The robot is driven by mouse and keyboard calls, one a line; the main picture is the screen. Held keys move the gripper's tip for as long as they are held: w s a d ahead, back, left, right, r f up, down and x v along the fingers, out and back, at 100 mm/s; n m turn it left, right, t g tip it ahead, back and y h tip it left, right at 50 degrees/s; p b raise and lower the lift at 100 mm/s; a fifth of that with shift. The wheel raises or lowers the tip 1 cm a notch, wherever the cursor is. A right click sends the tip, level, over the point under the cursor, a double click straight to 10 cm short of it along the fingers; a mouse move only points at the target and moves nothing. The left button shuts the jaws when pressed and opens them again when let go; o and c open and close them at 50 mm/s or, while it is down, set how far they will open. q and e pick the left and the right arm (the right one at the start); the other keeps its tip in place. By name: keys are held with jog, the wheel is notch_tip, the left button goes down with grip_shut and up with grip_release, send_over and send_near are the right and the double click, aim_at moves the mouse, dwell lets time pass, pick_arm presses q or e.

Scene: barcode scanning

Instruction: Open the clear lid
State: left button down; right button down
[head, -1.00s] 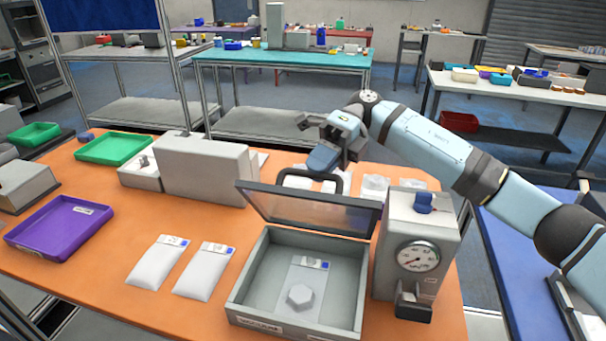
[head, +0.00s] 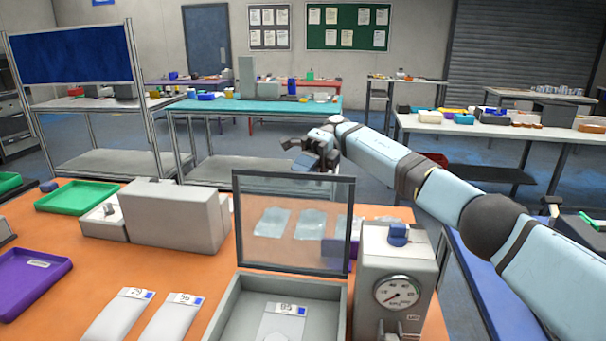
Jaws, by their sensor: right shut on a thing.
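The clear lid (head: 293,222), a see-through pane in a dark frame, stands about upright at the back of the grey box (head: 238,302). The box lies open in front of it, its lower part cut off by the picture's bottom edge. A pouch with a label (head: 285,309) lies inside. My right gripper (head: 312,165) is at the lid's top edge, right of its middle, shut on the lid. Its fingertips and the lid's handle are hard to make out there. My left gripper is not in view.
A grey device with a round dial (head: 397,292) stands close to the box's right. A grey block-shaped machine (head: 175,212) stands to the left. White pouches (head: 170,322) lie left of the box; clear ones (head: 272,222) show through the lid. Purple (head: 32,282) and green (head: 77,196) trays lie farther left.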

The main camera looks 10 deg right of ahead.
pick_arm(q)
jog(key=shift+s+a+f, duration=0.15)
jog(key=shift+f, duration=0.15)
pick_arm(e)
jog(key=shift+d+f, duration=0.1)
jog(key=shift+f, duration=0.65)
jog(key=c, duration=1.4)
grip_release()
jog(key=shift+o, duration=1.4)
jog(key=shift+w+f, duration=0.2)
jog(key=shift+w, duration=0.2)
jog(key=shift+r, duration=0.2)
pick_arm(q)
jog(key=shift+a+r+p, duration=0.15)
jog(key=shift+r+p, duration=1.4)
jog(key=shift+p, duration=1.5)
pick_arm(e)
notch_tip(320, 180, up, 20)
